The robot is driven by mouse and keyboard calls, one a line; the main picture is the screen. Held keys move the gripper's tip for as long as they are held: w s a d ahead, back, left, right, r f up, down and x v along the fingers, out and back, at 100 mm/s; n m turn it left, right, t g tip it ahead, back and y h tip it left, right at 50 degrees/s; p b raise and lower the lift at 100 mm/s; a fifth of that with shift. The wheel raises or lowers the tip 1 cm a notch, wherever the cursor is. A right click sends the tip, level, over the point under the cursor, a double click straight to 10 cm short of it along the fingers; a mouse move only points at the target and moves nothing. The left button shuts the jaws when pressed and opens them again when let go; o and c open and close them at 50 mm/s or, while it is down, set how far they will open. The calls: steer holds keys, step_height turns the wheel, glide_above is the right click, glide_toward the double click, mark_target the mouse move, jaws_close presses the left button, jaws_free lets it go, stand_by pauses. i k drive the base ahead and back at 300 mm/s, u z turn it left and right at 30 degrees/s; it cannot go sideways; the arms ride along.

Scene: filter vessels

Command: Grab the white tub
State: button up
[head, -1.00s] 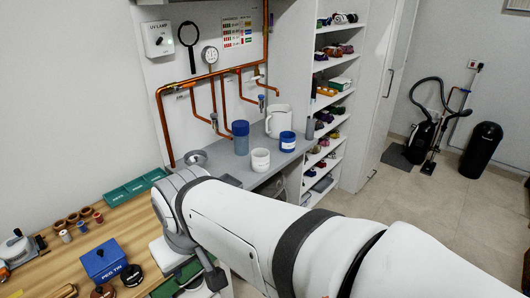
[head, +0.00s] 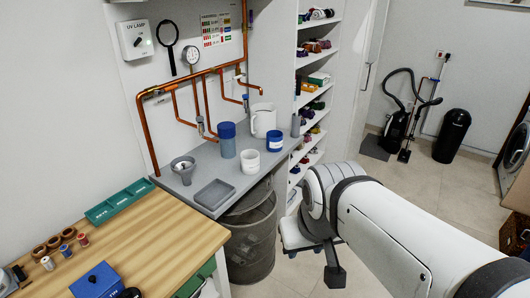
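A small white tub (head: 250,162) stands upright on the grey counter (head: 222,190), open at the top. A blue translucent bottle (head: 228,141) is on its left. A white jar with blue on it (head: 274,142) is on its right, and a white jug (head: 263,119) is behind. My gripper (head: 322,262) is in front of and to the right of the counter, over the floor side, apart from the tub. Only part of it shows, with one dark finger-like piece pointing down, so its opening cannot be made out.
A grey funnel (head: 184,168) and a shallow grey tray (head: 214,193) are on the counter. Copper pipes (head: 197,76) run along the wall behind. A dark mesh bin (head: 252,238) stands below the counter. A shelf unit (head: 318,75) is to the right, and a wooden table (head: 165,235) at left.

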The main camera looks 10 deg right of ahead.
mark_target(250, 158)
steer(key=u, duration=0.05)
steer(key=i, duration=1)
steer(key=z, duration=0.05)
